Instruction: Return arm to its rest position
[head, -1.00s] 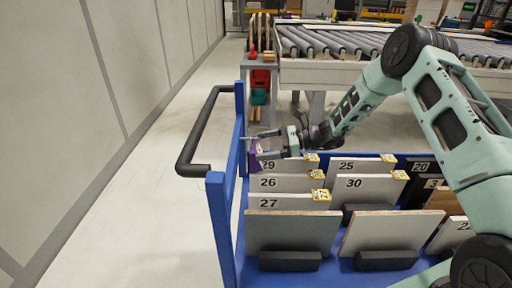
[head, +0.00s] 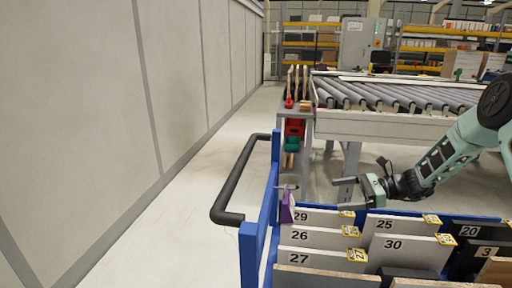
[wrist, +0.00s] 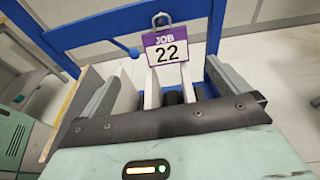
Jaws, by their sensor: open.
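My gripper (head: 337,194) is open and empty in the head view, reaching left above the panel cart. Its fingertips stand apart from a purple tag (head: 287,209) at the cart's left end, with a gap between. In the wrist view the tag (wrist: 166,46) reads "JOB 22" and hangs by its clip at the blue cart frame (wrist: 110,30), ahead of the spread fingers. My arm comes in from the right, bent, with its upper part cut off by the picture edge.
The blue cart (head: 251,255) holds upright numbered panels, such as panel 26 (head: 318,238), below my gripper. A black handle (head: 233,190) sticks out left. A roller conveyor (head: 390,97) stands behind. Floor (head: 180,200) between wall and cart is clear.

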